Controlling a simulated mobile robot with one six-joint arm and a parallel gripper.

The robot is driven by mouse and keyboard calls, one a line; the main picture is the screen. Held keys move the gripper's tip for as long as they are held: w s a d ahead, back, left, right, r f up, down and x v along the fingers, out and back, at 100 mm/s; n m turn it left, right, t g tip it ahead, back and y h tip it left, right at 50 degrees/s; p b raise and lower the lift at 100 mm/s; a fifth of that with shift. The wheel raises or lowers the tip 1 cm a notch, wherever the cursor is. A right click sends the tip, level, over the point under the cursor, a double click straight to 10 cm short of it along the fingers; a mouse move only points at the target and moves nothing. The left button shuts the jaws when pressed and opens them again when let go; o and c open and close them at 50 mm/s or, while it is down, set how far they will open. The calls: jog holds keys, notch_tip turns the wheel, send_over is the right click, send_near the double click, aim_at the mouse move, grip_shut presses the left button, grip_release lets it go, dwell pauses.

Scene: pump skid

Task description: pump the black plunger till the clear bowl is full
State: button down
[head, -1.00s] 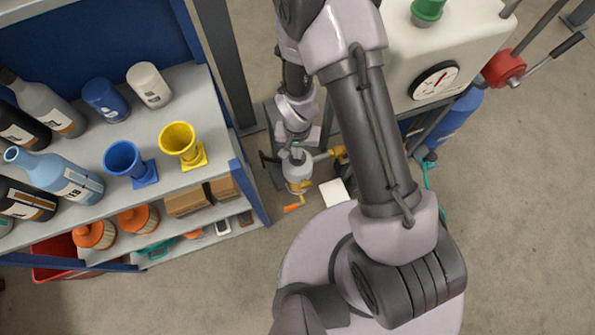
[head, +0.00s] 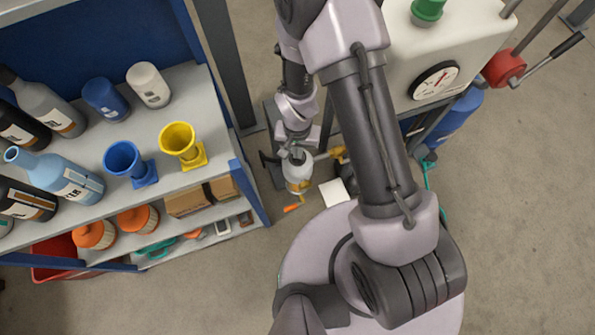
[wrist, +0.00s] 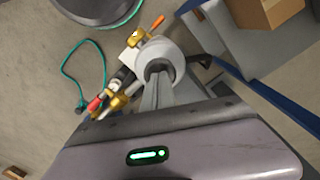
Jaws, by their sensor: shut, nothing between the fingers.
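The pale grey, round pump or filter unit (head: 298,170) stands low beside the shelf, below my arm in the head view. In the wrist view its round top (wrist: 172,52) faces me. A dark round part (wrist: 153,67), probably the black plunger, shows at its centre, partly covered by my fingers. My gripper (wrist: 158,82) is shut and empty, with its fingertips over or against this dark part; I cannot tell whether they touch. In the head view my gripper (head: 297,150) sits just above the unit. The clear bowl and its level cannot be made out.
An orange-handled brass valve (wrist: 140,33) and a red-handled brass fitting (wrist: 105,102) adjoin the unit. A teal hose (wrist: 70,72) lies on the floor. The blue shelf (head: 250,180) is close on the left; a white tank with gauge (head: 445,60) stands right.

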jog(key=shift+f+b, duration=0.55)
jog(key=shift+f, duration=0.65)
jog(key=shift+r, duration=0.1)
jog(key=shift+r+p, duration=1.05)
jog(key=shift+r, duration=0.55)
notch_tip(320, 180, up, 6)
jog(key=p, duration=0.4)
